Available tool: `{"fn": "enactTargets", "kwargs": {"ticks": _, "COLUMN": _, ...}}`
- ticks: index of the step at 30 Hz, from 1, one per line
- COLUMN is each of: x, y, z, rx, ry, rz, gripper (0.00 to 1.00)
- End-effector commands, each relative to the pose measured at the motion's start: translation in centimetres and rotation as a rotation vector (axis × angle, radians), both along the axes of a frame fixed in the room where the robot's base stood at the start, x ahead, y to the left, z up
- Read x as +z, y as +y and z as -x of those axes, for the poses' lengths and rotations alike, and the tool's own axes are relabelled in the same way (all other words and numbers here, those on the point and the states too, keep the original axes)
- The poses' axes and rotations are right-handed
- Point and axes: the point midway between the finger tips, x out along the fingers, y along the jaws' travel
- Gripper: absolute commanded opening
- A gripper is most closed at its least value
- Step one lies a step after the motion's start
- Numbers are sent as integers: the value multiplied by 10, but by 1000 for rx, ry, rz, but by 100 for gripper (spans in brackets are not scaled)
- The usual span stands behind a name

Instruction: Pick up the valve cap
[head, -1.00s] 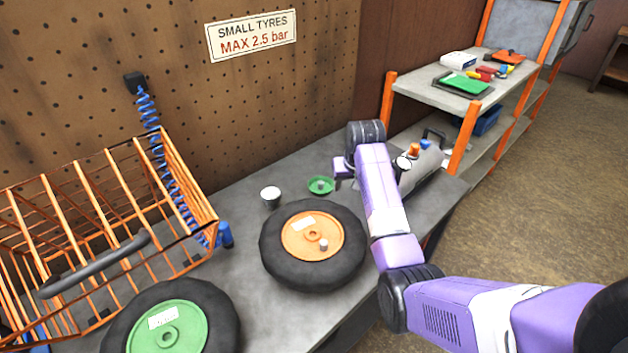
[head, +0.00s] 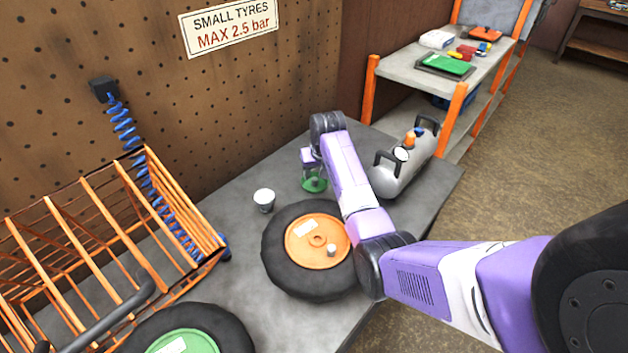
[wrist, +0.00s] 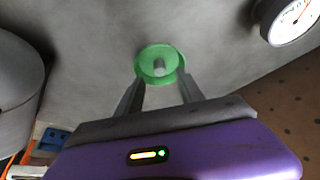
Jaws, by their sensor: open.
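The valve cap (wrist: 159,68) is a small grey cylinder in a round green dish (wrist: 141,63) on the workbench, seen in the wrist view. My gripper (wrist: 157,82) is open, with its two fingers on either side of the near part of the dish and the cap between and just beyond their tips. In the head view my gripper (head: 314,182) points down over the green dish (head: 315,187) and hides the cap there. I cannot tell whether the fingers touch the dish.
A tyre with an orange hub (head: 318,243) lies in front of the dish, with a small light cap (head: 331,250) on its hub. A grey air tank (head: 408,165) with a gauge stands to the right. An orange rack (head: 165,190) is at left.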

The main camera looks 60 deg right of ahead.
Motion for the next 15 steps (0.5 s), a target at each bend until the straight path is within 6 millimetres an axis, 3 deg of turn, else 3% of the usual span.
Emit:
{"fn": "enactTargets", "kwargs": {"ticks": 6, "x": -25, "y": -7, "z": -8, "rx": -1, "ry": 2, "rz": -2, "gripper": 45}}
{"fn": "enactTargets", "kwargs": {"ticks": 15, "x": -34, "y": -10, "z": -11, "rx": -1, "ry": 0, "rz": 0, "gripper": 45}}
